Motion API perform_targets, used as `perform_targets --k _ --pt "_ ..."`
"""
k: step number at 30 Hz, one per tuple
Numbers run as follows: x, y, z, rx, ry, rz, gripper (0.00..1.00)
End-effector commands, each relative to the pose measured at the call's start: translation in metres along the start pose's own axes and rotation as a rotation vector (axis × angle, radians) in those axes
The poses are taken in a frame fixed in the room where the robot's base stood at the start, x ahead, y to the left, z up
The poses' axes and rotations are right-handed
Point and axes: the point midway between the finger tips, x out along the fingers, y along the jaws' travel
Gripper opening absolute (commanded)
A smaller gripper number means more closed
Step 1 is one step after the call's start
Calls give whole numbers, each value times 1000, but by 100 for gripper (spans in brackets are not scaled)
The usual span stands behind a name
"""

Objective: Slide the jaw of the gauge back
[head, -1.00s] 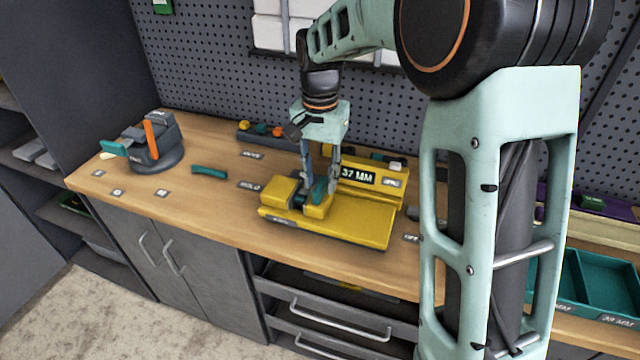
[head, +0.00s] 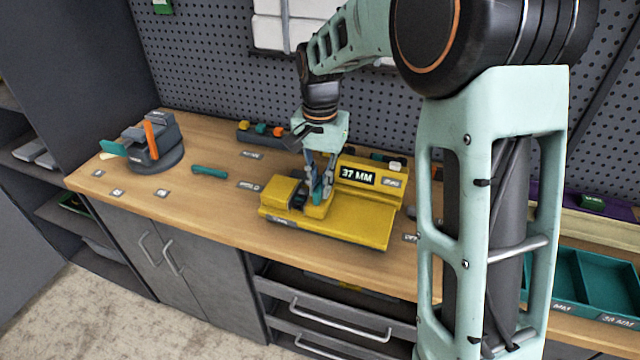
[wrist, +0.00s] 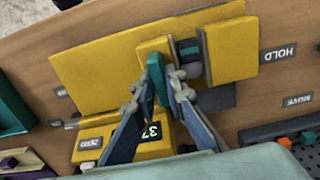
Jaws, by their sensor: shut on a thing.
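The yellow gauge (head: 345,226) lies on the workbench, and its display (head: 358,177) reads 37 MM. Its sliding jaw (wrist: 153,50) is a yellow block with an upright teal tab (wrist: 155,78). My gripper (head: 318,190) is over the jaw with its fingers shut on the teal tab, one finger on each side in the wrist view. My fingers partly hide the jaw and tab in the head view.
A grey vise-like stand (head: 152,145) with an orange lever is at the left. A teal handle-like piece (head: 210,172) lies on the bench. A rail with coloured blocks (head: 262,131) is behind. Teal bins (head: 585,280) stand at the right. The bench left of the gauge is mostly clear.

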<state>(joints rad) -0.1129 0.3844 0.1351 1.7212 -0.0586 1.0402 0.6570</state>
Motion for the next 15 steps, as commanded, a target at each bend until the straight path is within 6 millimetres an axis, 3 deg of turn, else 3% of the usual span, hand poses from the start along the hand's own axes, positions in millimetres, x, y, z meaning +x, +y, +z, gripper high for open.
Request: perform_targets --k 5,15 --pt "0 4 0 1 1 0 0" --pt "0 65 -1 3 1 1 0"
